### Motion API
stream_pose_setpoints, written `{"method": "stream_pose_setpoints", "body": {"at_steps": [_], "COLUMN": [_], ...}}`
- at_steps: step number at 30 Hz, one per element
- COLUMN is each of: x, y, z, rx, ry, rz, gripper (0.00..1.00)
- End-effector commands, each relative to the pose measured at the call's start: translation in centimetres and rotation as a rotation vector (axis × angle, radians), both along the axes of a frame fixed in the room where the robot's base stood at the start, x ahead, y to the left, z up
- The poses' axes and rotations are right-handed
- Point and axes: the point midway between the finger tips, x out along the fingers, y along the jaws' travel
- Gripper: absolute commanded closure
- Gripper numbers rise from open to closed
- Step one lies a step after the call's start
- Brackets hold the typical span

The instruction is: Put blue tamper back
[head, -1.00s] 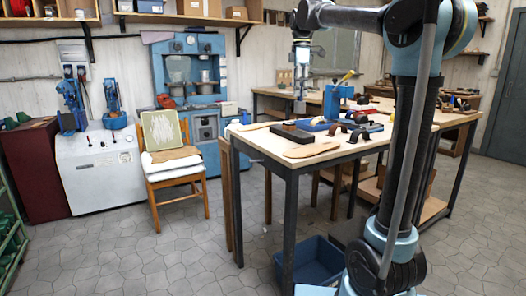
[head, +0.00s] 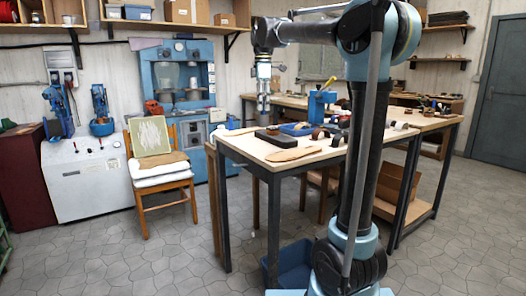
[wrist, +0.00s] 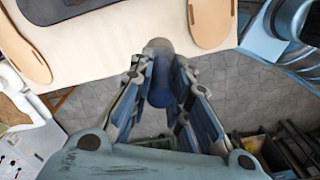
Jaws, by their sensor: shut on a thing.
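My gripper (wrist: 160,70) is shut on the blue tamper (wrist: 161,90), seen between the fingers in the wrist view. The tamper has a blue body and a rounded grey-brown far end. In the wrist view it overlaps the near edge of the pale wooden table, with floor below the edge. In the head view my gripper (head: 263,104) hangs pointing down over the left part of the table (head: 240,146). The tamper is too small to make out clearly there.
A dark slab (head: 274,138), a sole-shaped wooden board (head: 290,154) and a blue tray (head: 298,129) lie on the table. A blue stand (head: 320,104) rises behind them. A chair (head: 160,170) stands left of the table. A blue bin (head: 290,265) is on the floor.

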Motion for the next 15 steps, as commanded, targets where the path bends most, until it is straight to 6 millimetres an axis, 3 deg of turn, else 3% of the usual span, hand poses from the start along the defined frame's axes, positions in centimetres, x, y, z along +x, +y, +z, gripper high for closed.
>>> {"method": "stream_pose_setpoints", "body": {"at_steps": [9,15], "x": [-0.1,0.0], "y": [-0.1,-0.1], "z": [-4.8,-6.2], "rx": [0.000,0.000], "ry": [0.000,0.000], "rz": [0.000,0.000], "gripper": [1.00,1.00]}}
